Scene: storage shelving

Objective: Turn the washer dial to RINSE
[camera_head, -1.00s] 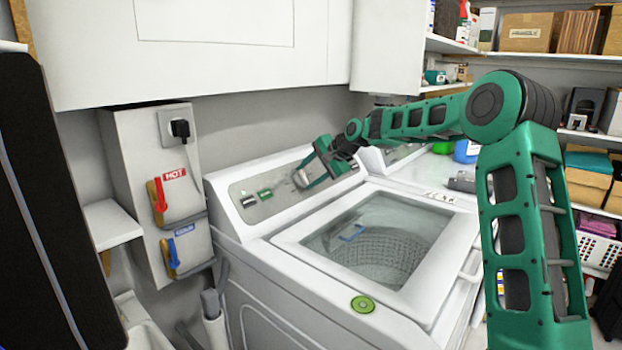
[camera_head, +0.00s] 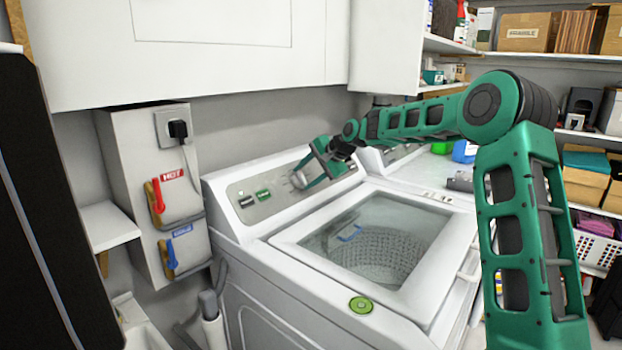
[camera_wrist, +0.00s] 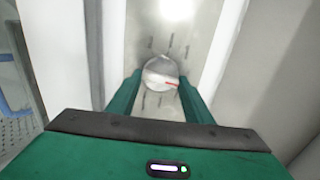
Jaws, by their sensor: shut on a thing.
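The washer (camera_head: 262,237) stands in the middle of the head view, with its control panel (camera_head: 262,205) along the back. In the wrist view the round, silvery dial (camera_wrist: 158,70) sits on the panel with a red pointer mark directed to the right of the picture. Small labels surround the dial but are too blurred to read. My gripper (camera_wrist: 160,82) is shut on the dial, one green finger on each side. In the head view my gripper (camera_head: 301,178) is at the panel and mostly hides the dial.
The washer's glass lid (camera_head: 380,236) is closed, with a green round thing (camera_head: 361,305) in front of it. Red and blue valve handles (camera_head: 157,197) are on the left wall box. A white cabinet (camera_head: 230,45) overhangs the panel. Stocked shelves are at the right.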

